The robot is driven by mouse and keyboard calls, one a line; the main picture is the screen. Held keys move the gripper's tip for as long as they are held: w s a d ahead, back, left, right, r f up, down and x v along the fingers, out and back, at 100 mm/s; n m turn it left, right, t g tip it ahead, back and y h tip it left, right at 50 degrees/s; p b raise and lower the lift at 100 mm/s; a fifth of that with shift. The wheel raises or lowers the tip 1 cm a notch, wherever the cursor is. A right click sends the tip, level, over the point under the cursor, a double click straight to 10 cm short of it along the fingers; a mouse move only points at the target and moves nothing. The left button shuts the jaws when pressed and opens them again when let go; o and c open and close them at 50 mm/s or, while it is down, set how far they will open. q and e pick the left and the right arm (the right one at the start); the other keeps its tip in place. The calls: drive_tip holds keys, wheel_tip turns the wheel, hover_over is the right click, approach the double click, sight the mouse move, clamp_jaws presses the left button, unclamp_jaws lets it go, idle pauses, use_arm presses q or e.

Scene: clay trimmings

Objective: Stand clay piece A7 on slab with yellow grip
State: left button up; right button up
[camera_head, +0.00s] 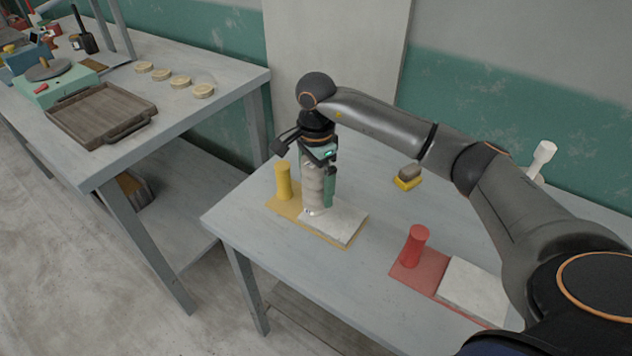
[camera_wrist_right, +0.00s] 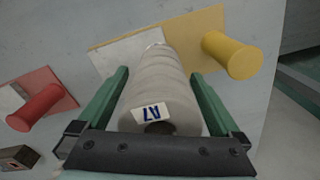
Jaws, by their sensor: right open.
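The clay piece A7 (camera_wrist_right: 160,90) is a grey ribbed cylinder with a white label reading A7 in the right wrist view. In the head view the clay piece (camera_head: 313,187) stands upright on or right at the white slab (camera_head: 336,224) of the yellow board. The yellow grip (camera_head: 283,180) is a post at the board's left end; it also shows in the right wrist view (camera_wrist_right: 233,55). My right gripper (camera_head: 318,182) is open, its green fingers on either side of the piece, with gaps visible in the wrist view. My left gripper is not in view.
A red board with a red grip (camera_head: 415,245) and white slab (camera_head: 473,287) lies at the right front. A yellow-and-grey block (camera_head: 408,177) lies behind. A brown tray (camera_head: 101,114) and several clay discs (camera_head: 180,82) sit on the left table.

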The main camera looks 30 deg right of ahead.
drive_tip(key=shift+r, duration=0.25)
wheel_tip(320, 180, up, 12)
drive_tip(key=shift+f, duration=0.1)
idle(0.7)
